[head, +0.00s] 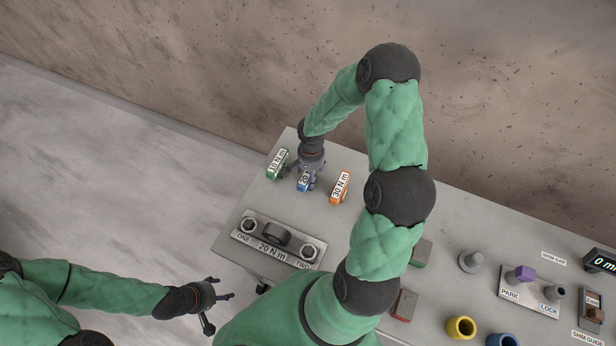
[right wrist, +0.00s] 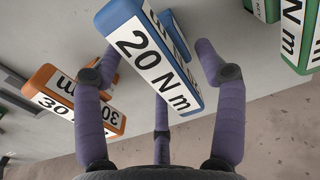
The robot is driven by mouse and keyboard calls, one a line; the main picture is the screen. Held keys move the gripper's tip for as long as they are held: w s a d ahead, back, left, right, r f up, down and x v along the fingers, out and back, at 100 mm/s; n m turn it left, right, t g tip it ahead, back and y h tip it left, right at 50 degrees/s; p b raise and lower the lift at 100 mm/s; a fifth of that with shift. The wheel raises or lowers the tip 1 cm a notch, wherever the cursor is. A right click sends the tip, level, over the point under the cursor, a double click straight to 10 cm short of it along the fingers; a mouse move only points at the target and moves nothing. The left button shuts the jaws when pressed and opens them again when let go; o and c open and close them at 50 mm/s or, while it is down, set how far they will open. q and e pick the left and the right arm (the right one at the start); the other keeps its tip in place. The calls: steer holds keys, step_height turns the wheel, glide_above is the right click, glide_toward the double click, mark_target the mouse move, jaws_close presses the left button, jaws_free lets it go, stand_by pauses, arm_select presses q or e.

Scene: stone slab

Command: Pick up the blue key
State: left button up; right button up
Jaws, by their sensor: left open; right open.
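The blue key (head: 303,184), a block with a white label, lies on the grey table between a green and an orange one. In the right wrist view the blue key (right wrist: 148,55) shows its "20 N m" label. My right gripper (head: 308,178) is right at the blue key and hides part of it. In the right wrist view its open purple fingers (right wrist: 160,90) spread on both sides of the key, with one finger partly behind it. Contact cannot be told. My left gripper (head: 218,302) is open and empty, off the table's left edge.
The green key (head: 277,165) and orange key (head: 340,187) stand close on either side. A holder plate (head: 270,245) marked "20 N m" lies nearer. A purple knob (head: 524,273), yellow cup (head: 460,328) and blue cup (head: 502,340) stand right. A wall rises behind the table.

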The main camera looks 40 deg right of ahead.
jaws_close()
steer(key=shift+r, duration=0.1)
stand_by(0.3)
